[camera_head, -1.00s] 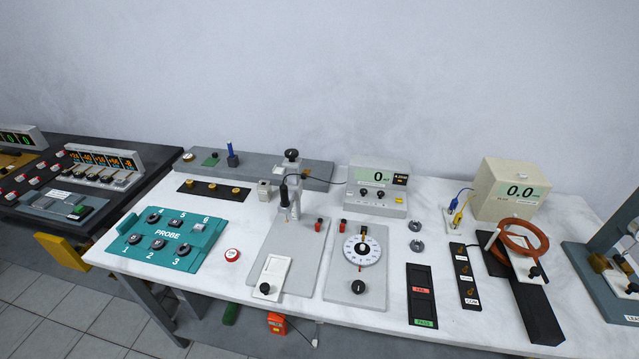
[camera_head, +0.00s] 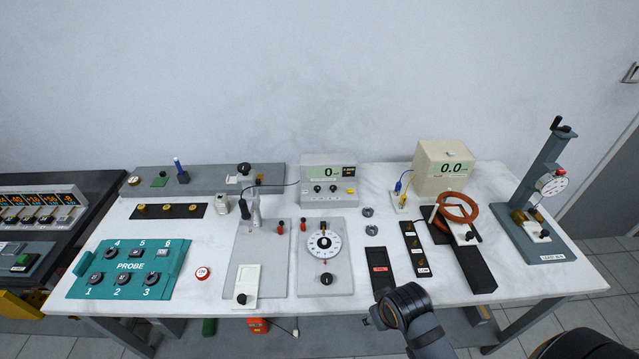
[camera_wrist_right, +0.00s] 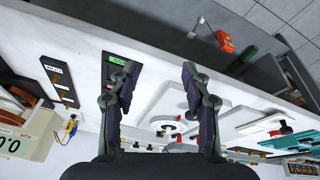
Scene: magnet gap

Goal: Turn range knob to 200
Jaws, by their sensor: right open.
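In the right wrist view my right gripper (camera_wrist_right: 160,72) is open and empty, above the table and apart from the knobs. My left gripper is out of view.
A teal probe box (camera_head: 128,268) stands at the left. An orange coil (camera_head: 458,207) and a gauge stand (camera_head: 541,195) stand to the right. Bare white tabletop shows between the plates.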

